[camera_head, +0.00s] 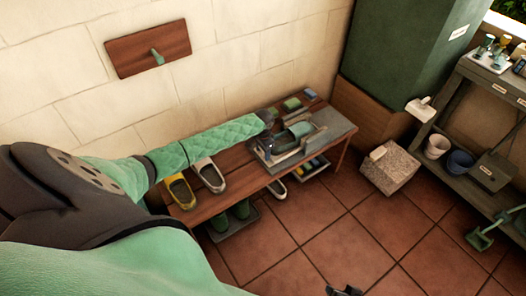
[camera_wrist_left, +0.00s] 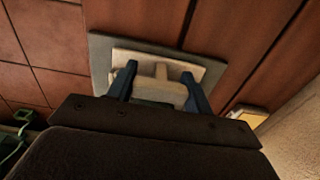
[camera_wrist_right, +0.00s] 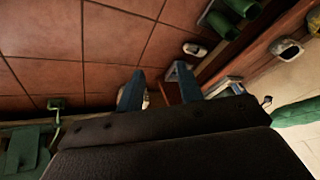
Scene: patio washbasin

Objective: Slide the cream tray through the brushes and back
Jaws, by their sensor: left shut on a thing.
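In the left wrist view, the cream tray (camera_wrist_left: 160,72) lies over a grey plate (camera_wrist_left: 215,68), with an upright cream bar or handle in its middle. My left gripper (camera_wrist_left: 160,88) has its blue fingers closed around the tray's cream part. In the head view, my left arm reaches across the bench to the boot-cleaning unit (camera_head: 291,153) at its right end. Green brush-like parts show there; the gripper and dark parts hide much of the tray. My right gripper (camera_wrist_right: 157,87) has its blue fingers apart, nothing between them, above the floor. It barely shows at the head view's bottom edge (camera_head: 345,291).
The wooden bench (camera_head: 228,169) holds a yellow shoe (camera_head: 180,191), a grey shoe (camera_head: 209,174) and small blocks at the back. Green boots (camera_head: 241,209) stand below it. A speckled stone block (camera_head: 390,168) and a shelf (camera_head: 445,150) are at right.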

